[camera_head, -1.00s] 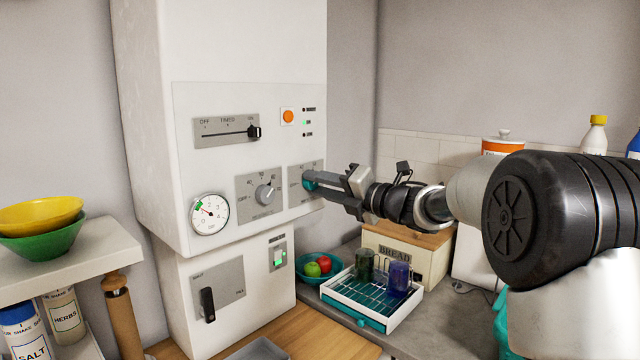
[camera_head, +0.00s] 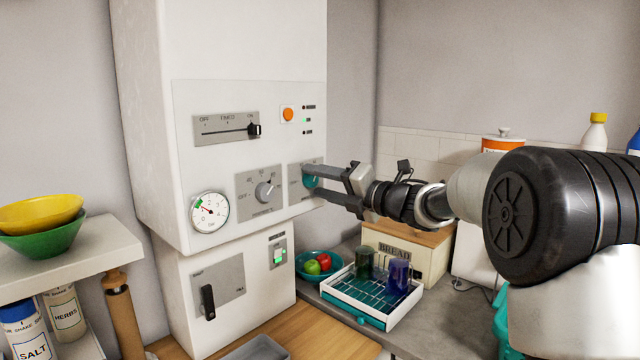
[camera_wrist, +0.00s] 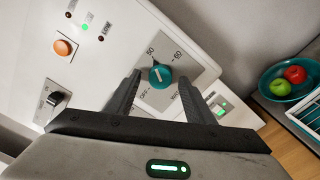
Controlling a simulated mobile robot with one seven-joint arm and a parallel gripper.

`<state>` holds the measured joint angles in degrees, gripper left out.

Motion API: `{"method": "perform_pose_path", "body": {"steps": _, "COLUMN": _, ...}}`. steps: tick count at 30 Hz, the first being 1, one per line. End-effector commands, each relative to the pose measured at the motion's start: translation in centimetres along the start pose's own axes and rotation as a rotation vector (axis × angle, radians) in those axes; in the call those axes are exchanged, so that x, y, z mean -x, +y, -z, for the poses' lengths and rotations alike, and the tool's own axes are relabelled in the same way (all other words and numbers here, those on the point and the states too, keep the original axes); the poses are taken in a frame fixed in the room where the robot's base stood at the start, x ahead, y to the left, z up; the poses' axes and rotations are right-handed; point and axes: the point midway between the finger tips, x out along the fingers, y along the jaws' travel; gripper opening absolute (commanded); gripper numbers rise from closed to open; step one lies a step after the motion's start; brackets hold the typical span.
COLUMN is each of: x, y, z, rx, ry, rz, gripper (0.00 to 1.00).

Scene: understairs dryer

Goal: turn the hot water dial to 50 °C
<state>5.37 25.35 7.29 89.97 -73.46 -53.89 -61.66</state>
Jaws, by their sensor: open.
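The hot water dial (camera_wrist: 160,76) is a round teal knob on a grey plate of the white boiler unit. In the wrist view its plate carries an OFF mark and the numbers 50 and 60. A small pale mark on the knob appears to point toward the 50. The dial also shows in the head view (camera_head: 311,182). My gripper (camera_head: 319,181) is open in front of it. In the wrist view, one finger is on each side of the dial, with visible gaps. My gripper holds nothing.
A grey dial (camera_head: 264,193) and a pressure gauge (camera_head: 209,212) are left of the teal dial. A slider (camera_head: 254,131) and orange button (camera_head: 288,114) are above. A dish rack (camera_head: 372,296) and fruit bowl (camera_head: 309,277) stand below on the counter.

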Motion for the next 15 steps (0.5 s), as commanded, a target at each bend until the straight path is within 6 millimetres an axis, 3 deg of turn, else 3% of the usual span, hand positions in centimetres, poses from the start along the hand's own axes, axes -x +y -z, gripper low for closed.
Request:
{"method": "perform_pose_path", "body": {"steps": 5, "x": 2.2, "y": -0.1, "z": -0.1, "rx": 0.002, "ry": -0.003, "rz": 0.002, "gripper": 0.49}}
{"method": "perform_pose_path", "body": {"steps": 15, "x": 10.5, "y": -0.1, "z": -0.1, "rx": 0.001, "ry": -0.005, "rz": 0.003, "gripper": 0.49}}
